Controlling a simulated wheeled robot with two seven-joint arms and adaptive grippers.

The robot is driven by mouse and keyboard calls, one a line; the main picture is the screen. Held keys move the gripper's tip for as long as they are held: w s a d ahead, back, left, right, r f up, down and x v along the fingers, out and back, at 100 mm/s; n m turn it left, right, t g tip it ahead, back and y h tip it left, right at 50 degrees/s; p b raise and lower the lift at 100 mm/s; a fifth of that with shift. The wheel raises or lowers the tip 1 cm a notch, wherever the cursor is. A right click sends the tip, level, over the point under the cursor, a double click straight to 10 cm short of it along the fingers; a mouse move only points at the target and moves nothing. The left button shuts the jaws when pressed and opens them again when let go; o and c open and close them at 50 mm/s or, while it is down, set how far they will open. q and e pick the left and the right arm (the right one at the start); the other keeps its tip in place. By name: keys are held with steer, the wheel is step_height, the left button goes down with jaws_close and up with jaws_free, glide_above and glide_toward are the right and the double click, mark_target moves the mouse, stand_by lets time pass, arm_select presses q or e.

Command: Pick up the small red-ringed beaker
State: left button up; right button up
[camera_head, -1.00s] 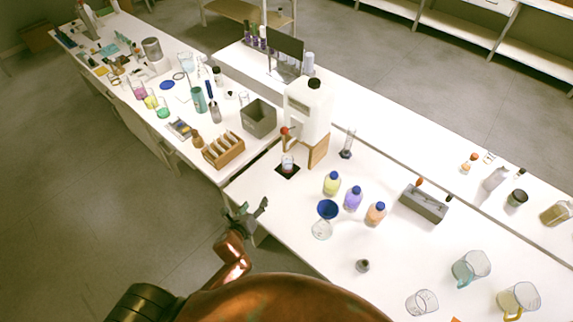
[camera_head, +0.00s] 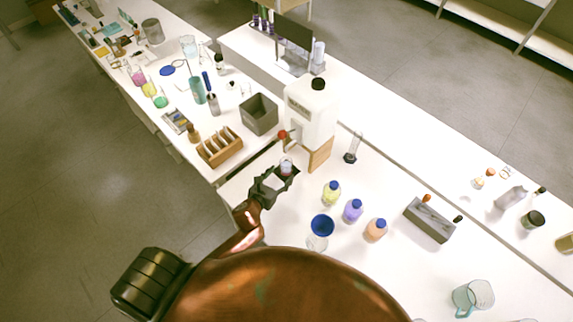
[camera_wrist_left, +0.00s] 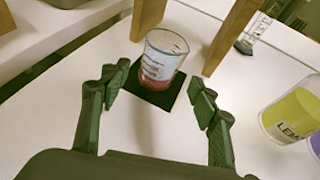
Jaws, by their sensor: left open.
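The small beaker (camera_wrist_left: 158,62) stands upright on a dark square pad (camera_wrist_left: 148,96) in the left wrist view, with a red band near its base. In the head view the beaker (camera_head: 286,165) is below the red tap of a large white container. My left gripper (camera_head: 279,182) is open, its fingertips close to the beaker. In the left wrist view the left gripper (camera_wrist_left: 160,90) has one finger on each side and just short of the beaker, with gaps on both sides. My right gripper is not in view.
The white container (camera_head: 311,108) stands on a wooden stand (camera_head: 320,154) just behind the beaker. Yellow (camera_head: 332,192), purple (camera_head: 353,210) and orange (camera_head: 376,229) bottles stand to the right. A wooden rack (camera_head: 219,147) and grey bin (camera_head: 259,113) are to the left.

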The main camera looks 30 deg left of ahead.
mark_target(283, 170)
arm_select(q)
steer(key=x, duration=0.5)
steer(key=shift+r, duration=0.2)
steer(key=shift+w+f, duration=0.15)
steer(key=shift+w, duration=0.25)
steer(key=shift+w+f, duration=0.1)
steer(key=shift+w, duration=0.15)
steer(key=c, duration=1.3)
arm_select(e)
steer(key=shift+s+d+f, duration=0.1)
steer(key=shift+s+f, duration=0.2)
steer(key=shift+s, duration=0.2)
